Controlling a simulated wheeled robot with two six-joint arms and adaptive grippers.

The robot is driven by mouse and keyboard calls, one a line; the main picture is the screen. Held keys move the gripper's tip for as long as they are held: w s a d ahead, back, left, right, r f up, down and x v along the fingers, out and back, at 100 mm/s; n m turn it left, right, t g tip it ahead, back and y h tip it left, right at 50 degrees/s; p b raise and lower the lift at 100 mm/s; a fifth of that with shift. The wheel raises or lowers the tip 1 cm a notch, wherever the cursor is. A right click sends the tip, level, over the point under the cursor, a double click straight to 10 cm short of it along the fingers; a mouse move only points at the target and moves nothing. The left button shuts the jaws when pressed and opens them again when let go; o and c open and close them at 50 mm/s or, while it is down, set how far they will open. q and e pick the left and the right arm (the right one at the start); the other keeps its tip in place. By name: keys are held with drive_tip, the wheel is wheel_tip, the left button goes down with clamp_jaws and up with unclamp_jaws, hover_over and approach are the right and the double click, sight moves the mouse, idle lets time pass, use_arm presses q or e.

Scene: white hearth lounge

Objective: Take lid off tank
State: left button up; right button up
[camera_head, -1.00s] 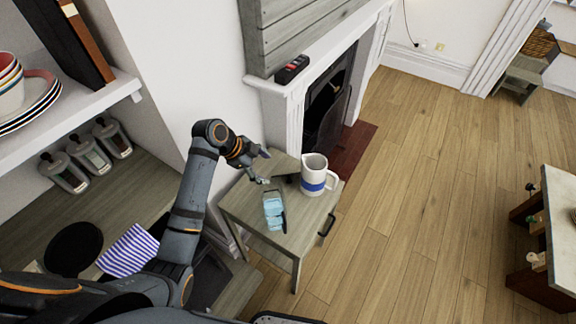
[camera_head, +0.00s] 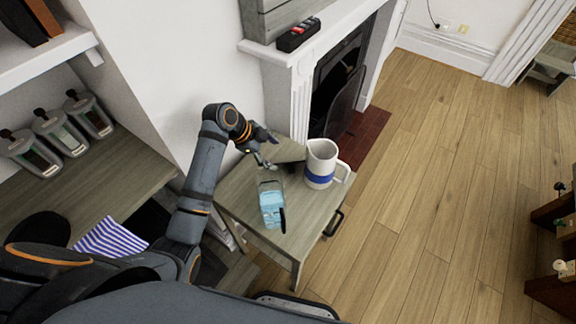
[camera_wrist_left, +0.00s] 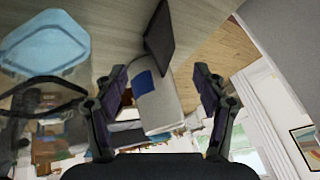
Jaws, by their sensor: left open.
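A light-blue, see-through tank (camera_head: 272,207) with a dark handle stands on a small grey wooden side table (camera_head: 240,195). In the left wrist view, a light-blue rounded square part of the tank (camera_wrist_left: 45,42) shows at the upper left, with a dark loop below it. I cannot tell lid from body clearly. My left gripper (camera_head: 266,160) is just behind the tank, apart from it. Its fingers (camera_wrist_left: 162,92) are open and empty in the left wrist view. My right gripper is not in view.
A white jug with a blue band (camera_head: 320,165) stands right of the tank; it also shows beyond my fingers (camera_wrist_left: 160,100). A dark flat thing (camera_head: 291,166) lies beside the jug. Several canisters (camera_head: 60,133) stand on the left.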

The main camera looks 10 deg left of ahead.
use_arm(q)
drive_tip(key=x, duration=0.5)
drive_tip(key=shift+r, duration=0.1)
drive_tip(key=shift+x, duration=2.6)
drive_tip(key=shift+s+d, duration=0.1)
drive_tip(key=shift+s, duration=0.1)
drive_tip(key=c, duration=1.1)
